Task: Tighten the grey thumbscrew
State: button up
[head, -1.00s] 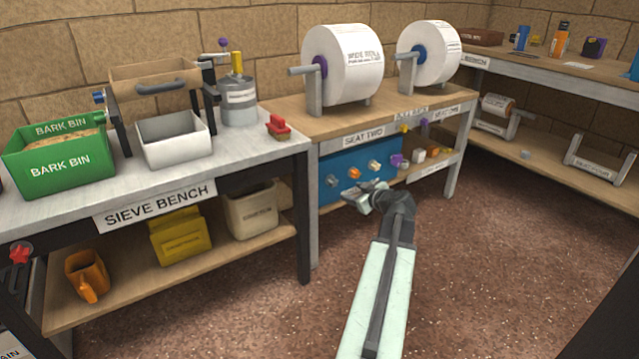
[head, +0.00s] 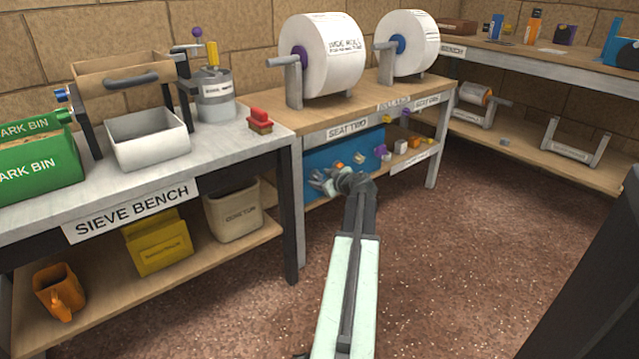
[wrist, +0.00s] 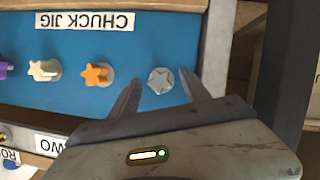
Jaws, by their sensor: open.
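The grey thumbscrew (wrist: 160,80) is a star-shaped knob on the blue chuck jig panel (wrist: 120,112). In the wrist view it lies between the tips of my gripper (wrist: 158,86), which is open, with a gap on each side. I cannot tell how far the tips are from the panel. In the head view my gripper (head: 325,183) is in front of the left part of the blue panel (head: 345,147), and the grey thumbscrew is hard to make out there.
An orange star knob (wrist: 97,74), a cream one (wrist: 45,70) and a purple one (wrist: 4,68) line the same panel. A grey bench post (wrist: 219,45) stands right of the thumbscrew in the wrist view. The sieve bench (head: 250,150) stands left; open floor (head: 470,250) lies right.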

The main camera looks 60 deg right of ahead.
jog(key=c, duration=1.2)
jog(key=shift+w+a, duration=0.1)
jog(key=shift+w, duration=0.05)
jog(key=shift+m, duration=0.3)
jog(key=shift+d+m+y, duration=0.2)
jog(key=shift+m+y, duration=0.5)
jog(key=shift+m+t+y, duration=0.6)
jog(key=shift+m+y, duration=0.4)
jog(key=shift+m, duration=0.4)
jog(key=shift+s, duration=0.2)
jog(key=shift+d, duration=0.1)
